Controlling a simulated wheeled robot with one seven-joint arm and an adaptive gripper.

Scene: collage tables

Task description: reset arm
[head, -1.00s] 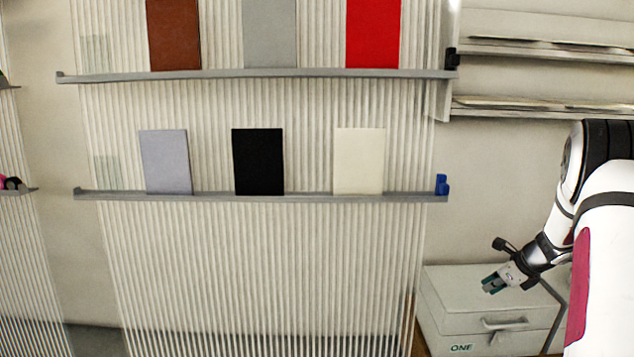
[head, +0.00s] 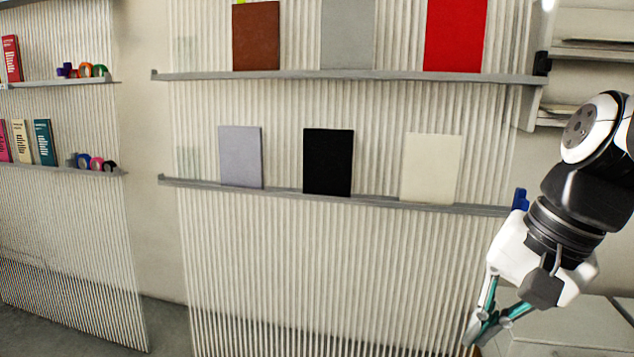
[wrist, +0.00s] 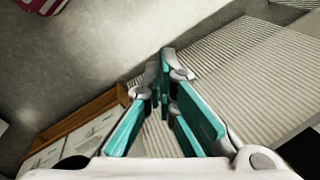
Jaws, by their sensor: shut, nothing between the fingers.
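My gripper (head: 480,337) hangs at the lower right of the head view, below the right end of the wall shelf. Its teal-lined fingers point down and to the left. In the wrist view my gripper (wrist: 160,70) shows its two fingers meeting at the tips, shut with nothing held. The fingers are over open floor and a ribbed panel in that view. My gripper appears clear of the shelves and the sheets on them.
A lower wall shelf (head: 390,200) holds lavender (head: 240,157), black (head: 328,162) and cream (head: 430,167) sheets. An upper shelf (head: 300,76) holds brown, grey and red ones. Books and tape rolls sit on shelves at left. A wooden-edged unit (wrist: 85,118) is left of the fingers in the wrist view.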

